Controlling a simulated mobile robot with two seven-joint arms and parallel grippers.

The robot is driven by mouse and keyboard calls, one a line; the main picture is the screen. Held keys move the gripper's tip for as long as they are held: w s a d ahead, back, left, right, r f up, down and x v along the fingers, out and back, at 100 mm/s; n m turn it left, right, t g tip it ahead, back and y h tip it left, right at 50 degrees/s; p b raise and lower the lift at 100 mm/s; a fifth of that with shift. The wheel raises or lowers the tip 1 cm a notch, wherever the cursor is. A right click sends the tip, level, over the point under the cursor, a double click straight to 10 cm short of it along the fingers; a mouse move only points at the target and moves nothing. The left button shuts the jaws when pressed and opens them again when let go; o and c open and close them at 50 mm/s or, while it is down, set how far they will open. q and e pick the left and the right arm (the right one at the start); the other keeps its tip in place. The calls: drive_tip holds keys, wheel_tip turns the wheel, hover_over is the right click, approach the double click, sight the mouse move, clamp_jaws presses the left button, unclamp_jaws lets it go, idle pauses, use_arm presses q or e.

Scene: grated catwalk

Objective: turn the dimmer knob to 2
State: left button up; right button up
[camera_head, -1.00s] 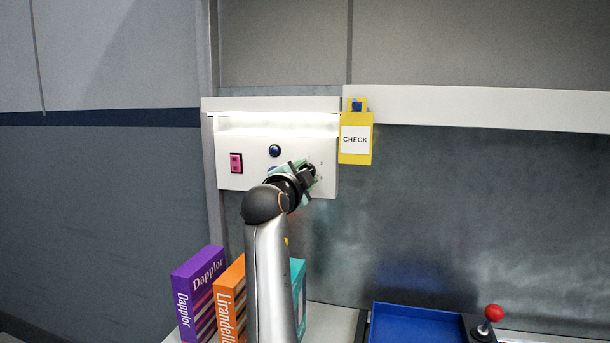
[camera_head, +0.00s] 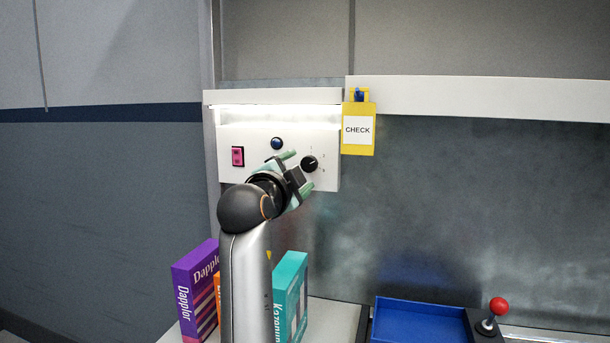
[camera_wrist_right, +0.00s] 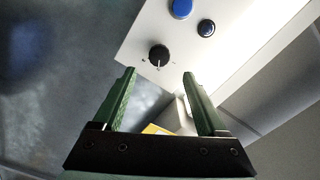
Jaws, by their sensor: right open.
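The black dimmer knob (camera_head: 310,163) sits at the right side of the white wall panel (camera_head: 228,172), with small marks around it that are too small to read. The knob also shows in the right wrist view (camera_wrist_right: 159,55), beyond the fingertips, with a pale pointer line on it. My left gripper is in neither view.
A dark blue button (camera_head: 277,143) and a pink-red switch (camera_head: 238,156) are on the same panel. A yellow CHECK tag (camera_head: 358,130) hangs at its right. Below stand purple (camera_head: 196,290) and teal (camera_head: 290,295) boxes, a blue tray (camera_head: 420,320) and a red-topped joystick (camera_head: 498,306).

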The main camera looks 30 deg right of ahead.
drive_tip(key=b+v, duration=0.1)
drive_tip(key=v, duration=0.5)
idle(0.3)
